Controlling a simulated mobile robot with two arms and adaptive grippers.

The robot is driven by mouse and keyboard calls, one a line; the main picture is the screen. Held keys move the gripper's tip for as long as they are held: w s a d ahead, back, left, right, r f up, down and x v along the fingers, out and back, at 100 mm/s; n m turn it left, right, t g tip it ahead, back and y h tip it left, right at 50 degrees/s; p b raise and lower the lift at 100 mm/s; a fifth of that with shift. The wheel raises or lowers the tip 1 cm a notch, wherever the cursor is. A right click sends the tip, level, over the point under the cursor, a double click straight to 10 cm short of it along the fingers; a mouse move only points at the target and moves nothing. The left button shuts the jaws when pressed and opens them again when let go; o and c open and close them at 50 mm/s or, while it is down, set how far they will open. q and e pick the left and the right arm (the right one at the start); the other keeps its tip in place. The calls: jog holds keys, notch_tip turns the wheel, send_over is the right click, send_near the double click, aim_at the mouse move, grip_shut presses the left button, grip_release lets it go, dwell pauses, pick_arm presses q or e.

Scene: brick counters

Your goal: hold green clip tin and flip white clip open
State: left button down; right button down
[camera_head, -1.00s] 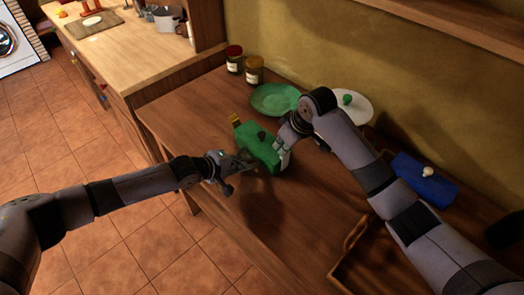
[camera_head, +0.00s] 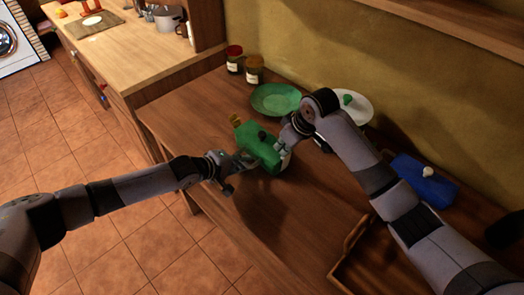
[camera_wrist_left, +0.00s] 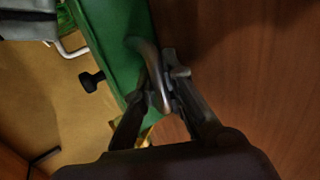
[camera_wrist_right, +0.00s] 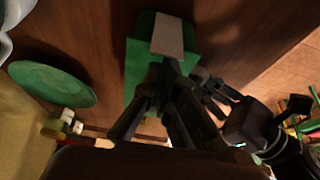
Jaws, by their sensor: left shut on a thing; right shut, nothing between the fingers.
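The green clip tin (camera_head: 262,150) is on the brown counter, with a black knob on top and a yellow clip (camera_head: 236,120) at its far left end. Its white clip (camera_wrist_right: 168,36) shows as a pale strip on the green end in the right wrist view; in the head view my right gripper partly hides it. My left gripper (camera_head: 242,163) is shut on the tin, around a curved grey handle (camera_wrist_left: 148,62) on its side. My right gripper (camera_wrist_right: 172,72) is shut and empty, close at the white clip; I cannot tell whether they touch.
A green plate (camera_head: 275,99) and two jars (camera_head: 254,70) stand behind the tin. A white plate (camera_head: 357,106) and a blue box (camera_head: 424,182) with a white knob are to the right, near my right arm. A wooden tray (camera_head: 345,262) lies at the front right.

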jog(key=shift+s+d, duration=0.9)
jog(key=shift+s+d+f, duration=0.1)
notch_tip(320, 180, up, 7)
jog(key=shift+s+d+r, duration=0.15)
jog(key=shift+r, duration=0.05)
dwell(1.1)
pick_arm(q)
jog(key=c, duration=1.6)
grip_release()
jog(key=shift+s, duration=0.1)
